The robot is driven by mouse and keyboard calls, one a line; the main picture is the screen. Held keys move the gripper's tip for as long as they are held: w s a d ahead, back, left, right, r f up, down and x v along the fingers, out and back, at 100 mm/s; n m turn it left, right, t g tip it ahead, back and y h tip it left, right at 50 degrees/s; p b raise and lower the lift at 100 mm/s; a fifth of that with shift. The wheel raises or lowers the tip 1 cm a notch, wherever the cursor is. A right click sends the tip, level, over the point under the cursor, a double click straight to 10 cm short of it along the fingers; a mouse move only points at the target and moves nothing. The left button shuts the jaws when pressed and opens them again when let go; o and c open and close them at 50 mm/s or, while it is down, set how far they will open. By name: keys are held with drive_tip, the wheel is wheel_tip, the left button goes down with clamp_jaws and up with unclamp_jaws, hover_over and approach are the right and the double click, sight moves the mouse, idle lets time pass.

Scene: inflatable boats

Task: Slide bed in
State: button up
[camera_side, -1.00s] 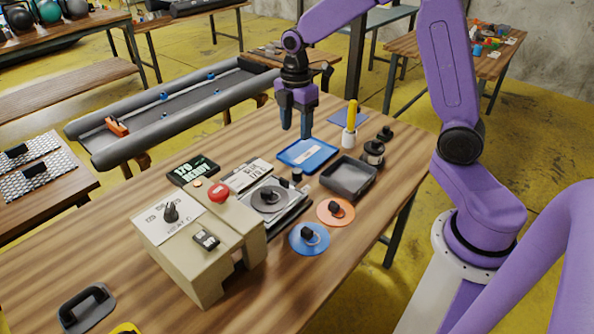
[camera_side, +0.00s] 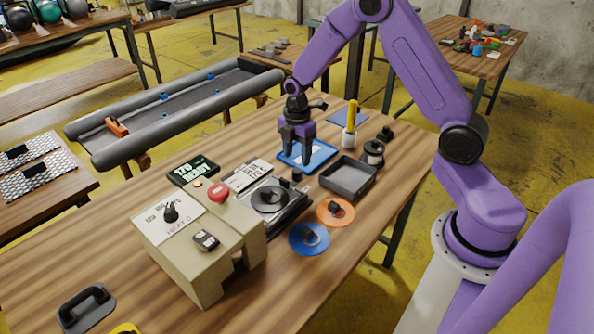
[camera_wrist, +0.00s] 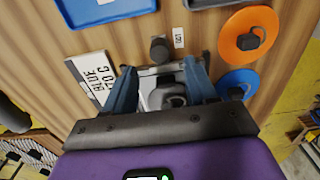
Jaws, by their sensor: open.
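The bed (camera_side: 284,211) is a grey metal slide that sticks out from the beige press (camera_side: 205,250), with a dark round piece (camera_side: 269,198) on it. A small dark knob (camera_side: 297,174) stands at the bed's far end; it also shows in the wrist view (camera_wrist: 160,49). My gripper (camera_side: 299,161) is open and empty, fingers pointing down, just above and near the knob. In the wrist view my gripper (camera_wrist: 161,66) has a finger on either side of the bed's end, with the knob ahead between them. I cannot tell whether the fingertips touch anything.
A blue tray (camera_side: 322,161) and a grey tray (camera_side: 348,180) lie beyond the bed. An orange disc (camera_side: 335,212) and a blue disc (camera_side: 309,239) lie to its right. A cup with a yellow-handled tool (camera_side: 350,135) stands behind. A red button (camera_side: 218,194) tops the press.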

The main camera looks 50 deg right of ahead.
sight(297, 170)
wheel_tip(297, 170, down, 7)
drive_tip(key=shift+r, duration=0.2)
idle(0.3)
clamp_jaws()
